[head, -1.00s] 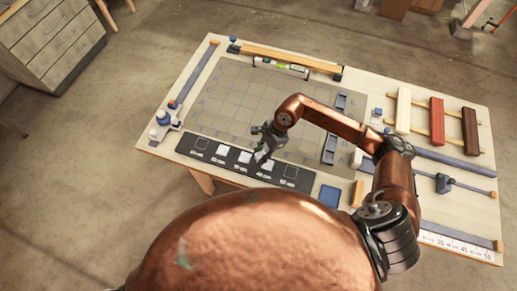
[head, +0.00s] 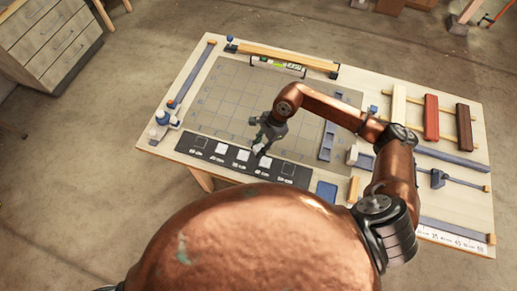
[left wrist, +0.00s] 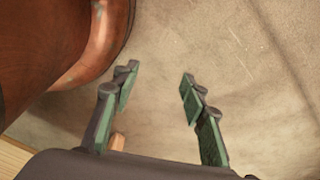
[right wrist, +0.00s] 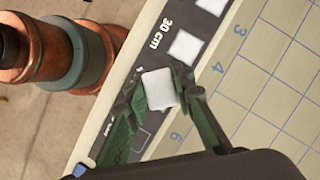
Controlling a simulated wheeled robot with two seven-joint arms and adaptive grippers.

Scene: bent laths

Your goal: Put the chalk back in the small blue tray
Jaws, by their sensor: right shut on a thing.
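My right gripper (head: 261,149) is shut on a white blocky piece, which looks like the chalk (right wrist: 158,90), between its fingertips in the right wrist view. It is over the dark strip (right wrist: 118,122) with white squares; whether the piece touches the strip I cannot tell. The small blue tray (head: 327,191) lies near the table's front edge, to the right of the strip and gripper in the head view, and looks empty. My left gripper (left wrist: 157,90) is open and empty above the floor; it does not show in the head view.
A grey gridded board (head: 215,100) lies behind the strip. A wooden block (head: 353,189) lies right of the tray. Laths, including a red one (head: 432,118), and a ruler (head: 455,238) fill the table's right side.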

